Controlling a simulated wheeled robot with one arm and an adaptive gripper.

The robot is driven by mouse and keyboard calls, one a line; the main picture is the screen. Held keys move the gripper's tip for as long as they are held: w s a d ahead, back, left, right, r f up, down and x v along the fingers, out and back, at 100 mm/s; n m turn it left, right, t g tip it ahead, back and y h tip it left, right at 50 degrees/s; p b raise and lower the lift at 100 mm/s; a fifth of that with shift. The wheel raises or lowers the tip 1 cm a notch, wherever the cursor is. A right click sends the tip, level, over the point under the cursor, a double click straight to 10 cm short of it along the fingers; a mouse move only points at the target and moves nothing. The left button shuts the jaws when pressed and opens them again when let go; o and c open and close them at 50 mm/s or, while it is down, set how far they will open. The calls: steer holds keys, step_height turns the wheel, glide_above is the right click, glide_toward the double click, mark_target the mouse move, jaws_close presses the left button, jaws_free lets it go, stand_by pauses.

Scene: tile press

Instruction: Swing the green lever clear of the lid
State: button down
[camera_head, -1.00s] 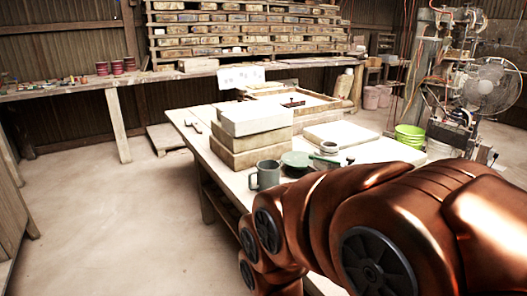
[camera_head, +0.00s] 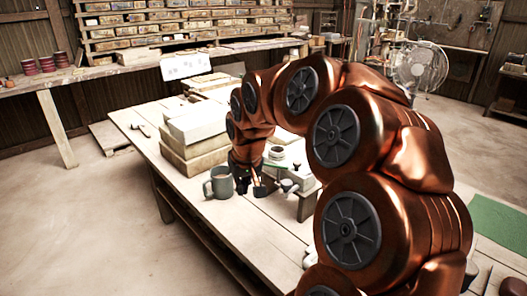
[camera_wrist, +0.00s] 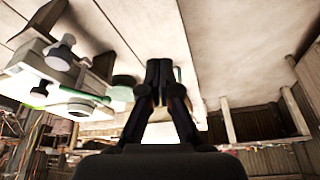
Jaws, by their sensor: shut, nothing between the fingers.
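The green lever (camera_wrist: 95,95) is a thin bar in the left of the wrist view, running over the pale press (camera_wrist: 45,68) beside a white ring (camera_wrist: 78,109). A dark knob sits at its outer end. In the head view a bit of the lever (camera_head: 275,165) shows just right of my gripper (camera_head: 250,187), below the ring (camera_head: 277,154). My gripper is shut and empty, its fingertips (camera_wrist: 159,68) apart from the lever, pointing down near the table. I cannot tell which part is the lid; my arm hides part of the press in the head view.
A grey-green mug (camera_head: 220,184) stands close left of my gripper. Stacked pale blocks (camera_head: 195,140) stand behind it. The front of the tabletop (camera_head: 235,235) is bare.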

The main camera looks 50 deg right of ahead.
steer(key=m+t+h+p, duration=0.1)
steer(key=m+p, duration=0.1)
glide_toward(274, 166)
steer(key=s+a, duration=0.2)
steer(key=a, duration=0.4)
steer(key=w+d+f+p, duration=0.2)
steer(key=w+d+f, duration=0.3)
steer(key=w+f, duration=0.2)
steer(key=shift+f+p, duration=0.15)
steer(key=shift+p, duration=0.15)
